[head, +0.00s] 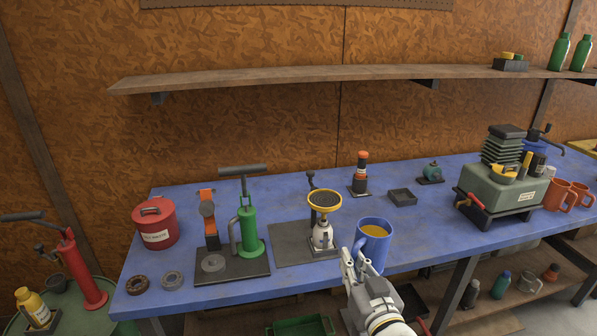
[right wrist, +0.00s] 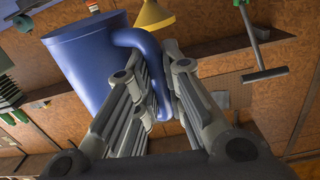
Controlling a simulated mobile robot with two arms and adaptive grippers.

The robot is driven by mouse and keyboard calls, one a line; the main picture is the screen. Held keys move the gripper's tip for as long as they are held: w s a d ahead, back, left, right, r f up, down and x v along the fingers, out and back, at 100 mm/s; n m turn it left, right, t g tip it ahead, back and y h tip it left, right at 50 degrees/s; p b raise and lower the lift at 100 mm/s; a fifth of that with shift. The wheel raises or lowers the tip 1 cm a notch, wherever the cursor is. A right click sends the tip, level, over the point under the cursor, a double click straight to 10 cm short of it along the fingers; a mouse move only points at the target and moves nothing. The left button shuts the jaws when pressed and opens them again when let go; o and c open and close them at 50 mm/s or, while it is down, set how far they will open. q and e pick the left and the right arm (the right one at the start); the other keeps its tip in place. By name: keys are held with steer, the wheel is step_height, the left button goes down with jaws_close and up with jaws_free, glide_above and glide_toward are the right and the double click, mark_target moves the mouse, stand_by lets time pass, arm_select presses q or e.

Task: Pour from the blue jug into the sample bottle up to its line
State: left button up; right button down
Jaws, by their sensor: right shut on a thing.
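The blue jug (head: 374,252) is near the front edge of the bench, with orange-brown liquid showing inside. It looks upright; I cannot tell whether it touches the bench. My right gripper (head: 358,262) is shut on its handle, which also shows between the fingers (right wrist: 160,85) in the right wrist view, with the jug body (right wrist: 82,62) beside them. The sample bottle (head: 322,238) stands left of the jug, clear with a pale label, under a yellow funnel (head: 325,204) with a dark mesh. Its line and fill level are too small to tell. My left gripper is out of view.
A green hand pump (head: 250,228) and a red lidded can (head: 156,222) stand to the left on the blue bench (head: 300,187). Bare bench lies right of the jug.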

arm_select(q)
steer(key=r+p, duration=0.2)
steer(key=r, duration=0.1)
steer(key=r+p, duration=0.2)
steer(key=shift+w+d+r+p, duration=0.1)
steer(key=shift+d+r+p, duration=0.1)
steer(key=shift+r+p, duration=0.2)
arm_select(e)
steer(key=w+a+r+n+g+y, duration=0.2)
steer(key=w+a+r+y, duration=0.2)
steer(key=w+a+r, duration=0.6)
step_height(320, 180, up, 3)
steer(key=shift+a+f+g, duration=0.15)
steer(key=shift+a+g, duration=0.25)
steer(key=shift+a, duration=0.45)
steer(key=shift+w, duration=0.1)
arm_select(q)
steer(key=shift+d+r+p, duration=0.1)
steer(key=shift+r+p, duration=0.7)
arm_select(e)
steer(key=shift+m+g, duration=0.4)
steer(key=shift+m, duration=0.1)
steer(key=f, duration=0.4)
steer(key=shift+s, duration=0.2)
